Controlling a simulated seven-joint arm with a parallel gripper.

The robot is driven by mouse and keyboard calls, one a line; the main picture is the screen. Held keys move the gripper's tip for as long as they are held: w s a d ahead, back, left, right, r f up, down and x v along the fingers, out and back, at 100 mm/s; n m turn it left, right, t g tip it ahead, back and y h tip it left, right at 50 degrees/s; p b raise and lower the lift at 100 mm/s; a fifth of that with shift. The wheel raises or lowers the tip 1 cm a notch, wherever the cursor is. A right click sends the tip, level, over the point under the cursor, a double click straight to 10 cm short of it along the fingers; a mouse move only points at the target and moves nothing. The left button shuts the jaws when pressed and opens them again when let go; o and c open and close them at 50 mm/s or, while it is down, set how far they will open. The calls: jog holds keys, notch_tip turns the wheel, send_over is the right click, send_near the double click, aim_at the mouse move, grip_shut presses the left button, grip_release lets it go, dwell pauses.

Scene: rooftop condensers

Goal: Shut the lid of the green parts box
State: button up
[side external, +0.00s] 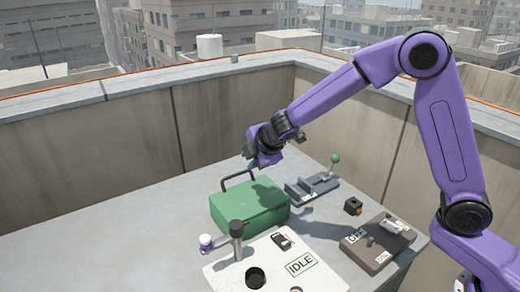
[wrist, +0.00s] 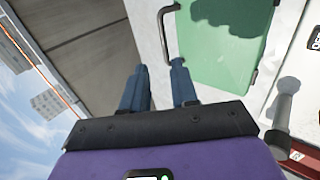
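The green parts box (side external: 250,207) sits on the grey rooftop surface, with its lid (side external: 252,194) lying over the top; I cannot tell if it is fully flush. A dark handle (side external: 238,180) stands along its far left edge. In the wrist view the green lid (wrist: 228,60) fills the upper right, and the handle (wrist: 166,35) is just beyond the fingertips. My gripper (side external: 252,164) is above the box's far side, near the handle. In the wrist view my gripper (wrist: 158,68) has its two blue fingers apart, with nothing between them.
A grey clamp fixture with a green knob (side external: 312,186) stands right of the box. A white panel marked IDLE (side external: 225,272) with a grey post (side external: 237,240) is in front. A brown switch box (side external: 378,243) and a small black block (side external: 353,205) are at right. The left surface is clear.

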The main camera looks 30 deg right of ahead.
jog(key=v, duration=0.6)
dwell(0.4)
jog(key=s+d+f+m+g, duration=0.1)
jog(key=s+d, duration=0.3)
jog(key=s, duration=0.8)
jog(key=s+d+f+m+g, duration=0.1)
jog(key=s+d+g, duration=0.3)
jog(key=s, duration=0.8)
jog(key=s+d+f+m+g, duration=0.1)
jog(key=s+d+m+g, duration=0.2)
jog(key=s, duration=0.9)
jog(key=shift+s+d, duration=0.35)
jog(key=shift+d, duration=0.2)
